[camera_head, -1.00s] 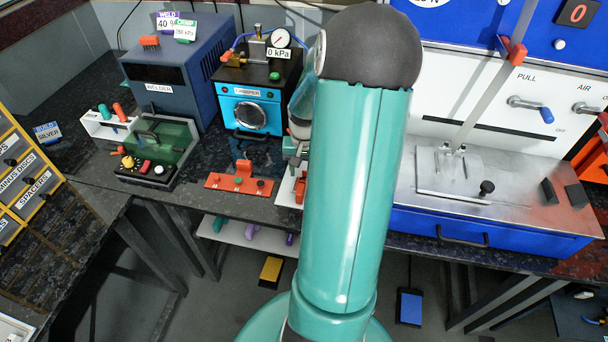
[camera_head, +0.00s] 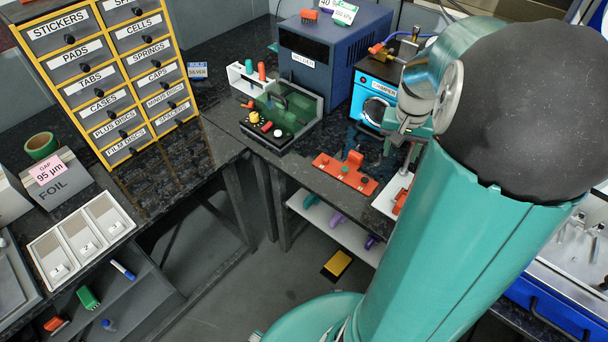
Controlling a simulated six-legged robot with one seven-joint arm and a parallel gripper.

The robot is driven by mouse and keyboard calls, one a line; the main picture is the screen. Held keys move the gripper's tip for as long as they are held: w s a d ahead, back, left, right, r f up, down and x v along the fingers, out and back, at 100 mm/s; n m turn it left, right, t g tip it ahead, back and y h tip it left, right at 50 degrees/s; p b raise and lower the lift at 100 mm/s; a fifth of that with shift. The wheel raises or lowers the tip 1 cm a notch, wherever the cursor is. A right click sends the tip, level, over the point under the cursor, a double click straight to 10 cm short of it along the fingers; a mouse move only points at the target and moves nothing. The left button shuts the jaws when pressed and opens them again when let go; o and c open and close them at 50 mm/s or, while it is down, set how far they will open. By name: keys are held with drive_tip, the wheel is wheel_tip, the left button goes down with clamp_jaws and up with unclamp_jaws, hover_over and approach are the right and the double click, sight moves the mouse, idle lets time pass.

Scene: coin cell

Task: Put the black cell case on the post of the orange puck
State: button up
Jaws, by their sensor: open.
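My gripper (camera_head: 408,152) hangs over the bench right of centre, in front of the crimper, partly hidden by my arm; its jaws look open. Below it, an orange piece (camera_head: 400,201) sits on a white board (camera_head: 385,204); it may be the orange puck, but my arm covers part of it and I cannot make out a post. To its left lies an orange plate (camera_head: 345,174) with an upright block and dark round spots. I cannot pick out the black cell case. A drawer labelled CASES (camera_head: 104,103) is shut in the yellow cabinet.
A welder (camera_head: 325,65) and blue crimper (camera_head: 370,100) stand at the back. A green-lidded fixture (camera_head: 280,115) is left of the orange plate. Foil box (camera_head: 65,180) and white numbered bins (camera_head: 82,240) are at left. Dark bench before the drawers is clear.

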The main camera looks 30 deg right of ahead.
drive_tip(key=w+a+r+n+t+h, duration=0.15)
drive_tip(key=a+r, duration=0.25)
drive_tip(key=a, duration=0.4)
drive_tip(key=s+a+r+n+t+y, duration=0.1)
drive_tip(key=a+r+n, duration=0.25)
drive_tip(key=a, duration=0.45)
drive_tip(key=s+a+r+n+t, duration=0.1)
drive_tip(key=s+a+r+n, duration=0.1)
drive_tip(key=a, duration=0.5)
drive_tip(key=s+a+r+n+t+y, duration=0.1)
drive_tip(key=s+a+n, duration=0.1)
drive_tip(key=s+a, duration=0.2)
drive_tip(key=a, duration=0.2)
drive_tip(key=shift+a+r+t, duration=0.35)
drive_tip(key=shift+a, duration=0.05)
drive_tip(key=shift+d+y, duration=0.1)
drive_tip(key=shift+y, duration=0.15)
